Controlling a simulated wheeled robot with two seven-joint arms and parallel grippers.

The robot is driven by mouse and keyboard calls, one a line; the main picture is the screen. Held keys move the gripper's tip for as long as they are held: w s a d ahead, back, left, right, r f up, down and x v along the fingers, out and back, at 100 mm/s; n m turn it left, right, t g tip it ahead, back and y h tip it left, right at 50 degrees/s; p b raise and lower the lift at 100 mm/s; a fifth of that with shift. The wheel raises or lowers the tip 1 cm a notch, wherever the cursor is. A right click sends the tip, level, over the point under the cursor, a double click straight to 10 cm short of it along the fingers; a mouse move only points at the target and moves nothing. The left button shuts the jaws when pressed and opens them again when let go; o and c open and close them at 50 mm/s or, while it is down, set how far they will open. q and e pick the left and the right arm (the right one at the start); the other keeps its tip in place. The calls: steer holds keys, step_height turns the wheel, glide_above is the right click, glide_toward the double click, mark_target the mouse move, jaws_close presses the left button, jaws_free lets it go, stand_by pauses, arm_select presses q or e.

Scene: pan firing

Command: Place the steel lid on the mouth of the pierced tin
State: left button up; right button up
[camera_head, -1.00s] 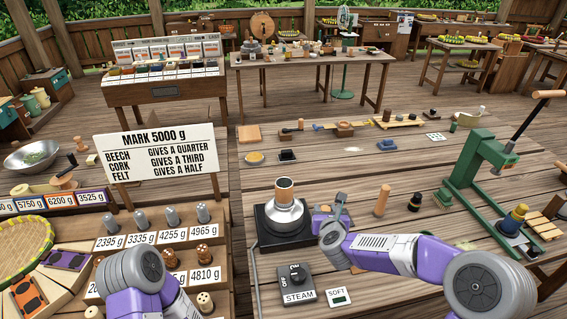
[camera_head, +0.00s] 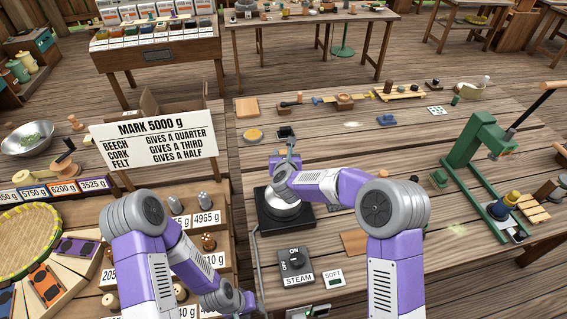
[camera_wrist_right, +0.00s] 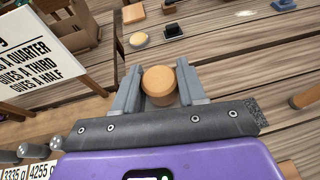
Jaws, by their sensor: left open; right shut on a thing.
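My right gripper (camera_head: 284,163) is above the steel vessel (camera_head: 283,209) on the black hotplate (camera_head: 264,232). In the right wrist view, the right gripper (camera_wrist_right: 158,82) is shut on a round-topped wooden cylinder (camera_wrist_right: 158,84). Its lower part is hidden, so I cannot tell whether it touches the vessel. My right arm covers part of the vessel in the head view. My left gripper (camera_head: 245,302) is open, low beside the weight rack near the table's front edge. I cannot clearly pick out a steel lid or a pierced tin in either view.
A STEAM switch box (camera_head: 295,263) and a SOFT card (camera_head: 333,277) lie in front of the hotplate. A green press (camera_head: 478,150) stands at the right. The MARK 5000 g sign (camera_head: 153,143) and labelled weights are at the left.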

step_height(320, 180, down, 4)
steer(key=shift+w+f, duration=0.1)
steer(key=o, duration=1)
steer(key=shift+o, duration=0.2)
